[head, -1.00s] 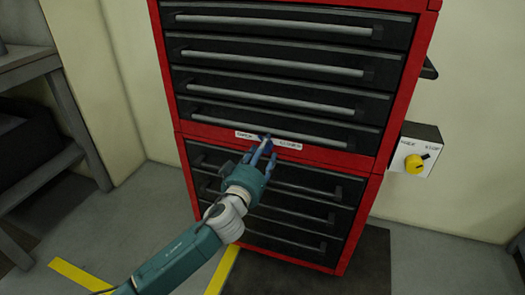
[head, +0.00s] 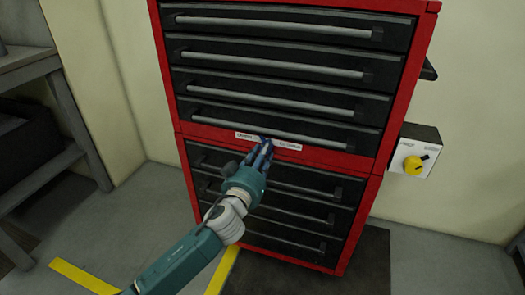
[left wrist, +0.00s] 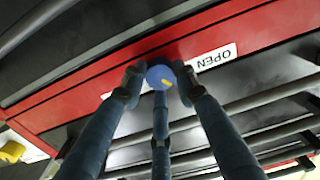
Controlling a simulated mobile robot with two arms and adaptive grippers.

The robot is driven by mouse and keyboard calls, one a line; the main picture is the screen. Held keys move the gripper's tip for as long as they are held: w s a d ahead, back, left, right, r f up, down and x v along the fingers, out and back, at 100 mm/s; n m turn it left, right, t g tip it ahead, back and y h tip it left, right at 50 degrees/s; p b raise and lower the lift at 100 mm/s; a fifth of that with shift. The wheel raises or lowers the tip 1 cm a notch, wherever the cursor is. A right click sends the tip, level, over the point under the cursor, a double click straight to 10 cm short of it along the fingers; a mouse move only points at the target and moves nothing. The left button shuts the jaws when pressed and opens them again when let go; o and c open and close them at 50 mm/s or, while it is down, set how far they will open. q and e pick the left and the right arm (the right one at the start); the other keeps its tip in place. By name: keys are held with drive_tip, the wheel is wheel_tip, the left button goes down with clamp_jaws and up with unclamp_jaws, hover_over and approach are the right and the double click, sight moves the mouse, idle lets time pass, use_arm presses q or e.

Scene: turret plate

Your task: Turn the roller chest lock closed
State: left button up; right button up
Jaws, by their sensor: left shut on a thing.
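The roller chest (head: 277,152) is red with black drawers and stands upright in the middle of the head view. Its lock is a small round blue knob (left wrist: 160,77) with a yellow mark, set in the red band between the upper and lower drawers. White labels flank it; one reads OPEN (left wrist: 214,58) in the left wrist view. My left gripper (head: 264,150) reaches up to this band. In the left wrist view its blue fingers (left wrist: 160,90) are shut around the knob, hiding part of its rim. My right gripper is not in view.
A white box with a yellow rotary switch (head: 414,164) is on the wall right of the chest. A grey shelf (head: 45,70) stands at the far left. Drawer handles (head: 269,120) stick out above and below the lock. The floor at left front has yellow lines (head: 82,277).

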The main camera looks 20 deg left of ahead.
use_arm(q)
drive_tip(key=m+p, duration=0.1)
drive_tip(key=m, duration=0.4)
drive_tip(key=m+p, duration=0.2)
drive_tip(key=m, duration=0.3)
drive_tip(key=r+m+p, duration=0.1)
drive_tip(key=m, duration=0.5)
drive_tip(key=shift+w, duration=0.15)
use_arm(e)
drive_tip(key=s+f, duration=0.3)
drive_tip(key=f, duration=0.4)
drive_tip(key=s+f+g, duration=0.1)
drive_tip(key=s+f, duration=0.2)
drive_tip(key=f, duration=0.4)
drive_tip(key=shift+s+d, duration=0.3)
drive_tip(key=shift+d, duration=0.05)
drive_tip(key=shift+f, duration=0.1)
use_arm(q)
drive_tip(key=o, duration=1.1)
drive_tip(key=shift+f, duration=0.1)
drive_tip(key=shift+o, duration=0.2)
drive_tip(key=shift+f, duration=0.15)
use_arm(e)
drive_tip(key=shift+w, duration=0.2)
use_arm(q)
drive_tip(key=shift+f, duration=0.1)
